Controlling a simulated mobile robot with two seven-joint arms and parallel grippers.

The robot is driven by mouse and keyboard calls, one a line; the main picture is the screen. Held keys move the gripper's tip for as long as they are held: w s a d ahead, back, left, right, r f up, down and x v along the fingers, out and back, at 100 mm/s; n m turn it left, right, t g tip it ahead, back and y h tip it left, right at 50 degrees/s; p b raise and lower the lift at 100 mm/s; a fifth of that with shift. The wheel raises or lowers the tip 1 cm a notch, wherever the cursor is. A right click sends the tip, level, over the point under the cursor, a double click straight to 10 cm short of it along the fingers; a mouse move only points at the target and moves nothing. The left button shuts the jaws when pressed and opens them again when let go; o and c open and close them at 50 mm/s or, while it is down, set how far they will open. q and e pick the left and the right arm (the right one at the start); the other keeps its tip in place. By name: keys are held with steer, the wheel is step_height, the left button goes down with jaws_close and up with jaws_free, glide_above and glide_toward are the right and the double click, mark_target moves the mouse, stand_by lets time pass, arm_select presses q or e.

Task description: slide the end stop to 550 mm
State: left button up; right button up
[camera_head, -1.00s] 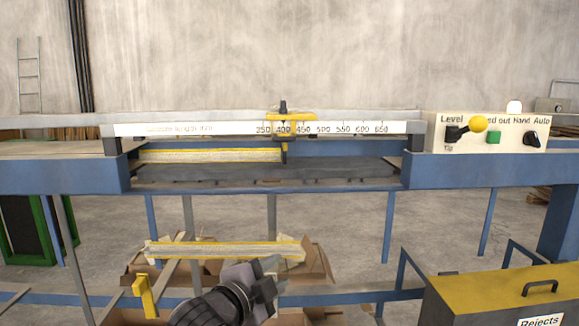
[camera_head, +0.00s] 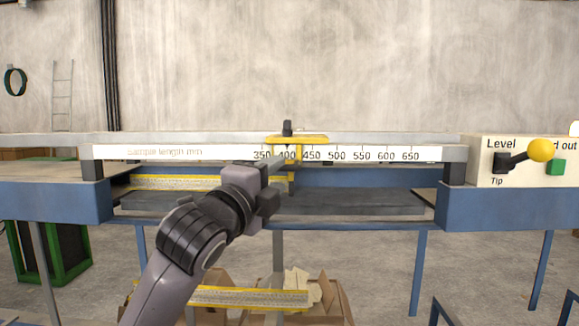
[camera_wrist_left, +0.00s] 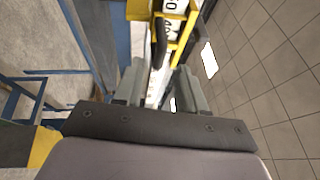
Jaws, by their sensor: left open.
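The end stop (camera_head: 312,139) is a yellow slider with a dark knob (camera_head: 287,128) on top. It sits on the white length scale (camera_head: 370,153) around the 400 mark, and 550 is further right. My left gripper (camera_head: 272,178) is just below and left of the end stop, in front of the scale. In the left wrist view the gripper (camera_wrist_left: 158,82) has its two fingers apart with nothing held. The yellow end stop (camera_wrist_left: 186,42) and its dark handle (camera_wrist_left: 159,42) show just beyond the fingertips. My right gripper is not in view.
A control box (camera_head: 520,175) with a yellow-knobbed lever and a green button stands at the right. A yellow-edged strip (camera_head: 170,183) lies under the scale, behind my arm. A similar strip (camera_head: 250,297) lies lower, over cardboard boxes. The scale right of the stop is clear.

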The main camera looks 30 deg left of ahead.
mark_target(285, 169)
arm_select(q)
steer(key=shift+p+x, duration=0.4)
steer(key=shift+x, duration=2.4)
steer(key=shift+f, duration=0.1)
jaws_close()
